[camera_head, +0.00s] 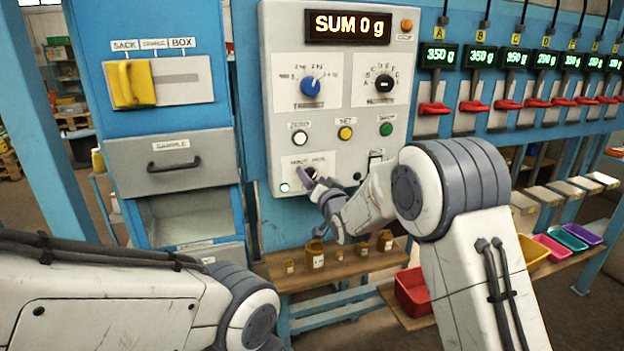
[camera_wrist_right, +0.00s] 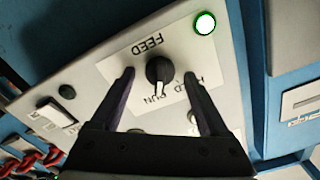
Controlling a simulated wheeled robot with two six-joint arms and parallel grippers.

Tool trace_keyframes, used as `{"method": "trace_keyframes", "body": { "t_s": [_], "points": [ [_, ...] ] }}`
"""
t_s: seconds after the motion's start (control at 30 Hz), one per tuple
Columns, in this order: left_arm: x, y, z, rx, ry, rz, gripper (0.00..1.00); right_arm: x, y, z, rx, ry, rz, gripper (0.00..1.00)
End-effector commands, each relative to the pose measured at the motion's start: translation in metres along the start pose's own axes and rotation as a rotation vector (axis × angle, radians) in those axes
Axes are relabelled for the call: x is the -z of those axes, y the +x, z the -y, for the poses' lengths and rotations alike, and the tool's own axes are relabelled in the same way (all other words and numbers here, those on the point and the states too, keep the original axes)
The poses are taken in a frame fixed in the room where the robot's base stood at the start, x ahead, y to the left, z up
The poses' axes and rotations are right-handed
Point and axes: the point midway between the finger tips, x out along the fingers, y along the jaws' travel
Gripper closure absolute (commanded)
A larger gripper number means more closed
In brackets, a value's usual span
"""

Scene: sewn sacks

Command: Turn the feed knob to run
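The feed knob (camera_wrist_right: 158,70) is black and round with a pale mark at its lower edge in the right wrist view. It sits on a pale plate lettered FEED; the mark points down towards the word RUN (camera_wrist_right: 157,98), with HOLD partly hidden by a finger. In the head view the knob (camera_head: 311,172) is largely covered by my right gripper (camera_head: 306,179). My right gripper (camera_wrist_right: 159,74) is open, one finger on each side of the knob, with a visible gap on both sides. My left arm shows at lower left; its gripper is out of view.
A green lamp (camera_wrist_right: 204,23) is lit beside the knob plate. Above on the grey panel (camera_head: 342,105) are a blue knob (camera_head: 310,86), a black knob (camera_head: 384,83) and several buttons. A wooden shelf (camera_head: 290,274) with small jars lies below. The display (camera_head: 347,27) reads SUM 0 g.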

Motion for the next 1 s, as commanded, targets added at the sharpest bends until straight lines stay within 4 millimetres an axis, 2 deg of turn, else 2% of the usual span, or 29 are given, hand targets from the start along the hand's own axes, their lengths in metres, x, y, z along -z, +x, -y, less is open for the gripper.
{"method": "trace_keyframes", "body": {
  "t_s": [0.27, 0.37, 0.7, 0.83, 1.0],
  "points": [
    [0.0, 0.004, 0.0, 0.0, 0.0, 0.0, 0.5, 0.002, -0.006, 0.0, 0.0, 0.0, -0.005, 0.22],
    [-0.001, 0.009, 0.001, 0.0, 0.0, 0.0, 0.5, 0.0, -0.019, -0.001, 0.0, 0.0, -0.004, 0.22],
    [-0.002, 0.031, 0.002, 0.0, 0.0, 0.0, 0.5, -0.001, -0.085, -0.001, 0.0, 0.0, -0.003, 0.22],
    [-0.002, 0.034, 0.003, 0.0, 0.0, 0.0, 0.5, 0.0, -0.1, 0.0, 0.0, 0.0, -0.003, 0.22],
    [-0.002, 0.035, 0.003, 0.0, 0.0, 0.0, 0.5, 0.0, -0.106, 0.0, 0.0, 0.0, -0.002, 0.22]
  ]
}}
